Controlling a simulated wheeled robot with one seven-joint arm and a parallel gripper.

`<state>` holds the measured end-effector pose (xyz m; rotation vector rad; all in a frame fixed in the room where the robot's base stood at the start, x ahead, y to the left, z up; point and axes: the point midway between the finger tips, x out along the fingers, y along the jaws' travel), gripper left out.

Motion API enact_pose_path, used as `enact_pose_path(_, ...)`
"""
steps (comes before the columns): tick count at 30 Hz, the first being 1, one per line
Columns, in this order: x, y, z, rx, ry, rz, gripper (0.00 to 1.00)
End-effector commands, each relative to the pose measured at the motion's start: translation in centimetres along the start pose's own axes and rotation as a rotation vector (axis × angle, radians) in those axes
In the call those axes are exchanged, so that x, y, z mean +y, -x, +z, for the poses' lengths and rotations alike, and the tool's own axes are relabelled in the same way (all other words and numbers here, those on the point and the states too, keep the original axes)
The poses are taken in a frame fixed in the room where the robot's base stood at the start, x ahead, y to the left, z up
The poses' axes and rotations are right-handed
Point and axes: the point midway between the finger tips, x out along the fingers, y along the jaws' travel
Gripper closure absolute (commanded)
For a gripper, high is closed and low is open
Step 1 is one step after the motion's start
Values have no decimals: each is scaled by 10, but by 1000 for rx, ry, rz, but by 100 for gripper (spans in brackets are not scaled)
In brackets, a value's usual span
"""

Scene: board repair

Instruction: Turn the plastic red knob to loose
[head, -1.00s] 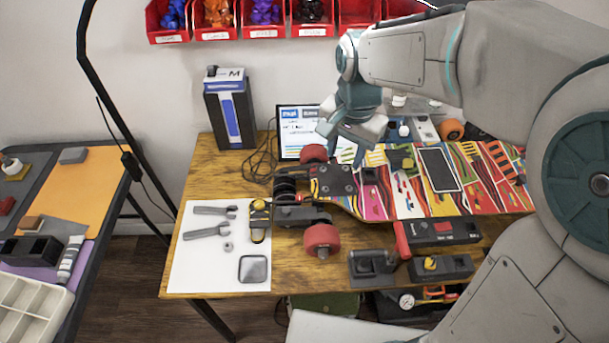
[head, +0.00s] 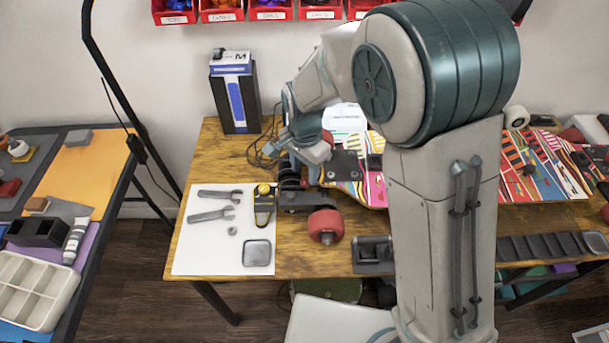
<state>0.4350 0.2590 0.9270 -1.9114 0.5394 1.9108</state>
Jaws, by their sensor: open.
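My gripper (head: 308,166) is open and points down over the truck (head: 302,199) at the left end of the longboard. No object shows between its fingers. I cannot tell whether it touches the truck or hovers above it. I cannot make out a red knob for certain. A red wheel (head: 326,225) sits at the truck's near end, and part of another red wheel (head: 328,138) shows just behind the gripper. The colourful longboard deck (head: 545,168) runs to the right, its middle hidden by my arm.
A white sheet (head: 195,255) holds grey wrenches, a small nut, a yellow-topped tool (head: 263,200) and a dark square tray (head: 257,253). A black-and-blue box (head: 234,95) stands at the back. A dark fixture (head: 372,253) is partly hidden by my arm. Red bins hang above.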

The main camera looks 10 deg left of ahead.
Motion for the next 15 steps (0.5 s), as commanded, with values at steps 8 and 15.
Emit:
enact_pose_path(8,0,-32,0,-1,-1,1,59)
enact_pose_path(15,0,-35,0,-1,0,0,59)
